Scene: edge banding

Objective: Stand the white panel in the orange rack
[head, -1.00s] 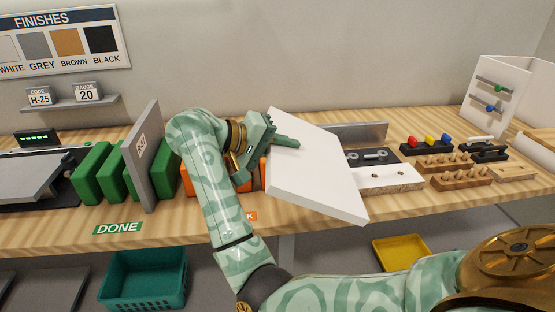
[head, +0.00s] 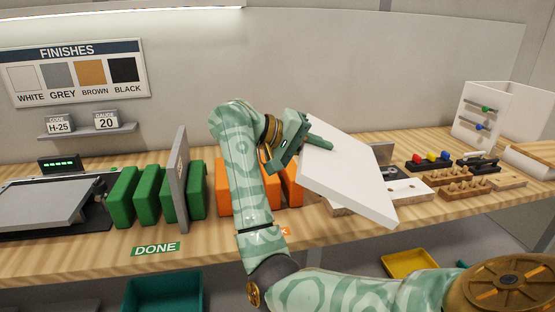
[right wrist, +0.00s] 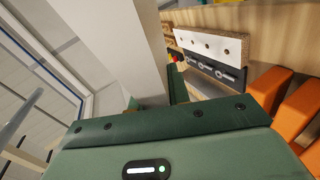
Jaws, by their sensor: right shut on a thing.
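The white panel (head: 350,178) is held tilted in the air in the head view, right of the orange rack and above the bench. My right gripper (head: 312,141) is shut on its upper left edge. The panel also shows as a pale slab in the right wrist view (right wrist: 112,40). The orange rack (head: 224,192) stands on the bench, its middle hidden behind my right forearm. Its orange blocks show at the right edge of the right wrist view (right wrist: 300,112). The panel appears clear of the rack. My left gripper is not in view.
A green rack (head: 146,195) left of the orange one holds an upright grey panel (head: 180,180). A drilled white-topped board (head: 408,189), pegged wooden blocks (head: 465,183) and a white box (head: 483,112) are at right. A grey board (head: 45,202) lies far left.

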